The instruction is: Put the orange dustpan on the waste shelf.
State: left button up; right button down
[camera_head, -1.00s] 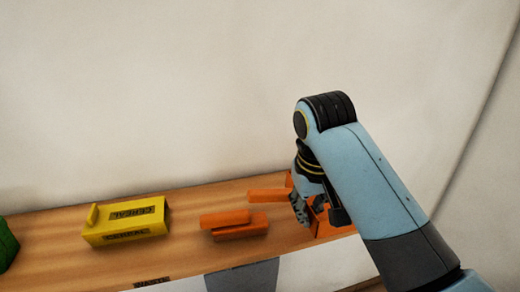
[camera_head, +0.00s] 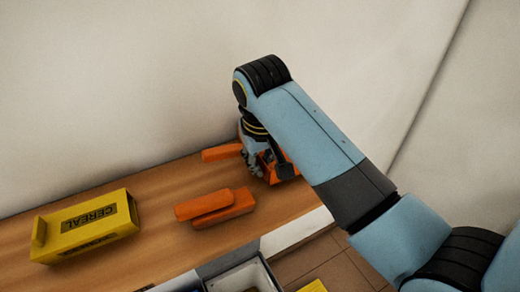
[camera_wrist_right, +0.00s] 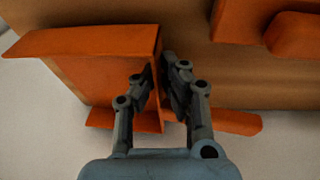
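The orange dustpan (camera_head: 284,172) is at the right part of the wooden shelf (camera_head: 160,190), with an orange handle-like bar (camera_head: 222,153) reaching left from it. My right gripper (camera_head: 256,172) is down at the dustpan and partly hides it. In the right wrist view, the fingers (camera_wrist_right: 160,80) are close together on either side of an upright orange wall of the dustpan (camera_wrist_right: 85,45) and look shut on it. The dustpan appears to rest on the shelf; its underside is hidden. My left gripper is not in view.
A grey-white bin (camera_head: 245,276) is below the shelf's front edge. A pale wall rises behind the shelf.

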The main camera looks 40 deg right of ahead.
jog(key=shift+f, duration=0.6)
jog(key=shift+f, duration=0.15)
jog(key=c, duration=1.4)
grip_release()
jog(key=shift+s, duration=0.1)
jog(key=d+v, duration=0.1)
jog(key=v, duration=0.6)
jog(key=shift+a+r, duration=0.3)
jog(key=shift+a, duration=0.25)
